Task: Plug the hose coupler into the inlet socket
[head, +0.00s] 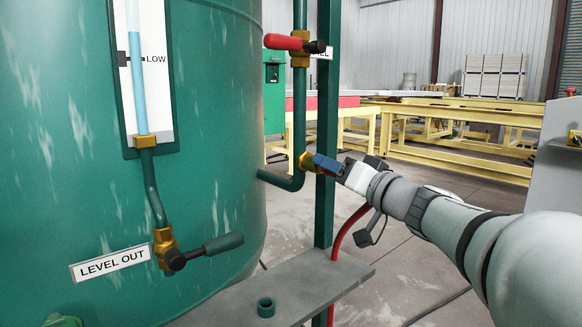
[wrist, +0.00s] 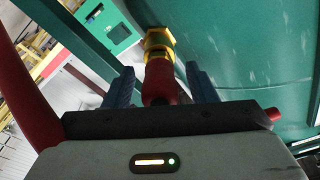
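In the wrist view the red hose coupler (wrist: 160,83) points straight at the brass inlet socket (wrist: 158,36), and its front end meets the socket with no clear gap. How deep it sits I cannot tell. My gripper (wrist: 160,75) has its blue fingers on either side of the coupler, with a narrow gap showing at each side, so it looks open around it. In the head view my gripper (head: 322,164) is at the brass socket (head: 307,161) at the lower end of the green pipe, and hides the coupler. The red hose (head: 345,232) hangs below my wrist.
A green tank (head: 200,120) fills the left, with a gauge and a LEVEL OUT valve (head: 168,250). A red-handled valve (head: 285,42) is above the socket. A green post (head: 328,90) stands beside the pipe. A grey shelf (head: 310,285) lies below. Yellow frames stand behind.

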